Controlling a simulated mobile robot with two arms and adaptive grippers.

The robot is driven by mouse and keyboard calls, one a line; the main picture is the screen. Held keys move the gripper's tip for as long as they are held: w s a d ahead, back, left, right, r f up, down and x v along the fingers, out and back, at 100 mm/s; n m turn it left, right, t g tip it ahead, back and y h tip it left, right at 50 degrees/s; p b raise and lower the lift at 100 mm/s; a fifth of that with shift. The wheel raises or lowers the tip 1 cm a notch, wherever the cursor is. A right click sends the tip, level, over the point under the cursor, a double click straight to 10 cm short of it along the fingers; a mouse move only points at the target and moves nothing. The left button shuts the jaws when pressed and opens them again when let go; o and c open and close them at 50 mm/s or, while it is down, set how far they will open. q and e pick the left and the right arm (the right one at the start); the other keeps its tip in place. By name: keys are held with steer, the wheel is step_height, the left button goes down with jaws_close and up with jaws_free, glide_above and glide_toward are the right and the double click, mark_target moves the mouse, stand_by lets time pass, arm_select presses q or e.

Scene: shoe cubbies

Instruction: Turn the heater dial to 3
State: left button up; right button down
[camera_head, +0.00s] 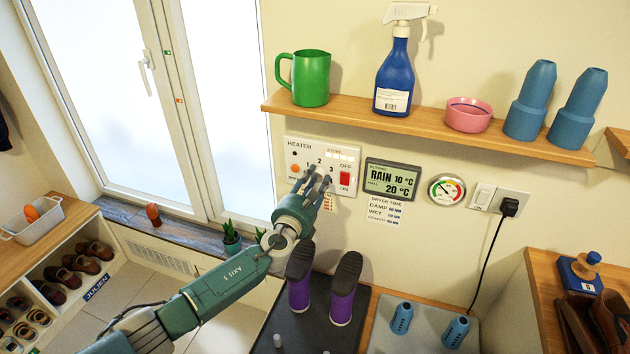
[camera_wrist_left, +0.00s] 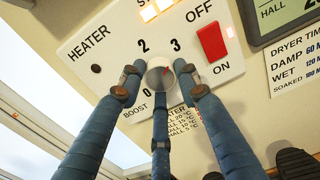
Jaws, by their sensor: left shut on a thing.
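The white heater panel (camera_head: 319,150) is on the wall under the shelf, and it fills much of the left wrist view (camera_wrist_left: 95,45). Its round pale dial (camera_wrist_left: 158,66) has a small red mark on its face, near the right side. The numbers 2 and 3 show above the dial and 0 below left; the 1 is hidden. My left gripper (camera_head: 318,177) is shut around the dial, with fingers on its left, right and lower sides (camera_wrist_left: 160,82). The fingers cover the dial in the head view. My right gripper is not in view.
A red switch (camera_head: 345,179) sits right of the dial, close to the fingers. A weather display (camera_head: 392,179) and a round gauge (camera_head: 446,190) are further right. Above, the shelf (camera_head: 430,127) carries a green jug (camera_head: 311,78) and a spray bottle (camera_head: 395,75). Purple boots (camera_head: 342,300) stand below.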

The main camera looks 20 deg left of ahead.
arm_select(q)
steer(key=o, duration=1.2)
steer(key=shift+c, duration=0.2)
steer(key=shift+s, duration=0.1)
steer(key=s, duration=1.1)
steer(key=shift+s+a, duration=0.25)
steer(key=shift+s, duration=0.15)
